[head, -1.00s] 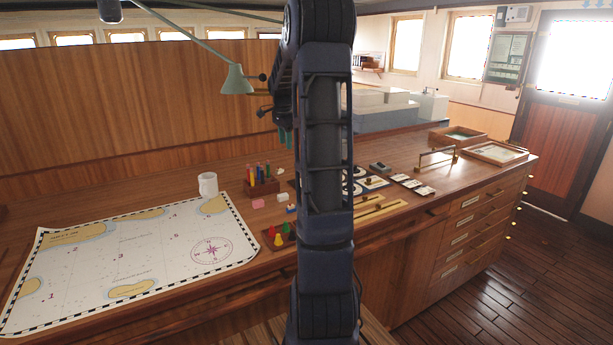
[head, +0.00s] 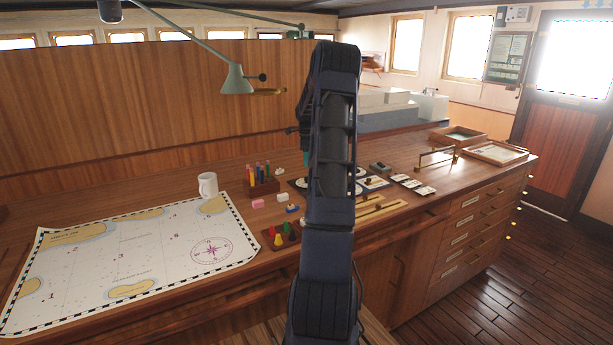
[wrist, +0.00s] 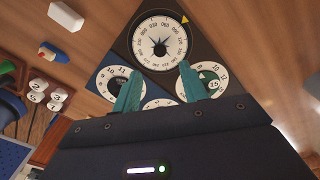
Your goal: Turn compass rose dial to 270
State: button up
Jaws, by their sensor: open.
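The compass rose dial (wrist: 158,45) is a white disc with degree numbers and a dark star at its centre. It sits on a dark triangular board (wrist: 222,62), with a yellow pointer (wrist: 184,19) at its upper right rim. I cannot surely read the number at the pointer. Smaller dials lie at the left (wrist: 112,76), right (wrist: 213,73) and bottom (wrist: 158,103) of the board. My gripper (wrist: 161,66) is open and empty, its teal fingers over the board, short of the dial's near edge in the wrist view. In the head view my arm hides much of the board.
Erasers (wrist: 66,16) and several numbered white pieces (wrist: 36,96) lie left of the board in the wrist view. In the head view, a chart (head: 150,250), mug (head: 208,184), marker holder (head: 263,187) and coloured-peg tray (head: 281,236) are left; brass rulers (head: 382,213) and cards (head: 412,184) are right.

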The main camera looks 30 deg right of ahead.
notch_tip(320, 180, down, 8)
dwell(0.4)
grip_shut()
